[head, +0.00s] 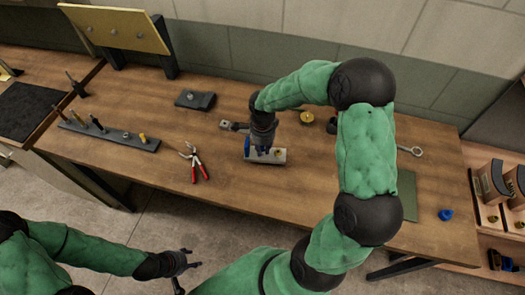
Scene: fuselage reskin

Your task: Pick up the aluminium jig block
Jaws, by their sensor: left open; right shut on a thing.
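The aluminium jig block (279,157) is a silvery rectangular piece near the middle of the wooden table (225,195). My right gripper (262,151) points down onto it from above and is shut on it, its fingers partly hiding the block's top. A small blue part shows at the block's left end. I cannot tell whether the block touches the table. My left gripper (188,273) is open and empty, low in front of the table, well away from the block.
Red-handled pliers (195,163) and a dark tool rail (108,134) lie to the left. A dark plate (195,101) and a small grey bracket (234,126) lie behind. A brass disc (306,118), wrench (410,150) and blue knob (445,214) are to the right.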

